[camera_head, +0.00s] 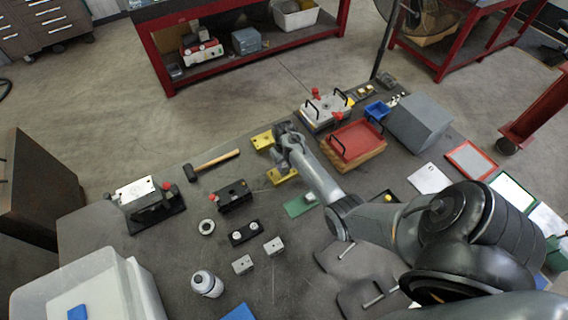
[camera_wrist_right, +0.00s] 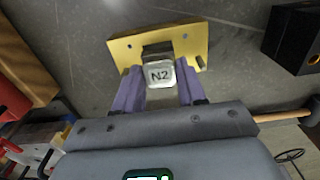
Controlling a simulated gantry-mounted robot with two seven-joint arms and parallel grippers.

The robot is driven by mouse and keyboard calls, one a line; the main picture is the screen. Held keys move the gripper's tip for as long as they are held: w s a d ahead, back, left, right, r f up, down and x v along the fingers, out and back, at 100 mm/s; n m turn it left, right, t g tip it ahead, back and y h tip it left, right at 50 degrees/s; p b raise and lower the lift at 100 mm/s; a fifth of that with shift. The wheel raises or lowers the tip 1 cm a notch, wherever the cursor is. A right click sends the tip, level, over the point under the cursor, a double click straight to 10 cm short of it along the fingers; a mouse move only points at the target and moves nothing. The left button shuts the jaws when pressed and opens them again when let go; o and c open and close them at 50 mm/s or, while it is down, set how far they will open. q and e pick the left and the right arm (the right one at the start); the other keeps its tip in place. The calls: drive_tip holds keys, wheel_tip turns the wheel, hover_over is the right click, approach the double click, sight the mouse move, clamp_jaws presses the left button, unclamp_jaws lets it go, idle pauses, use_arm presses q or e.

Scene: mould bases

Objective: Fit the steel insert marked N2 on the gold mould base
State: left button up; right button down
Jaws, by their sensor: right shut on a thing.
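The steel insert marked N2 (camera_wrist_right: 160,75) is between the fingers of my right gripper (camera_wrist_right: 161,88), which is shut on it. Its marked face points at the right wrist camera. A gold mould base (camera_wrist_right: 192,40) lies just beyond it, and the insert overlaps the base's near edge in that view. A dark part shows on the base directly behind the insert. I cannot tell whether insert and base touch. In the head view the gold mould base (camera_head: 283,177) is partly hidden by my right gripper (camera_head: 277,164), and the insert cannot be made out. My left gripper is not in view.
Another gold piece (camera_head: 262,140) lies behind my right gripper. A black mould base (camera_head: 235,196) and a hammer (camera_head: 212,165) lie to the left. A red tray (camera_head: 357,140) stands to the right. Two steel blocks (camera_head: 243,264) (camera_head: 273,246) lie nearer. Open table surrounds the hammer.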

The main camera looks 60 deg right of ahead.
idle(0.3)
drive_tip(key=shift+p, duration=0.3)
idle(0.6)
drive_tip(key=shift+f, duration=0.25)
idle(0.4)
drive_tip(key=shift+f+b, duration=0.7)
drive_tip(key=shift+f, duration=0.15)
idle(0.4)
drive_tip(key=c, duration=0.6)
unclamp_jaws()
drive_tip(key=shift+o, duration=0.2)
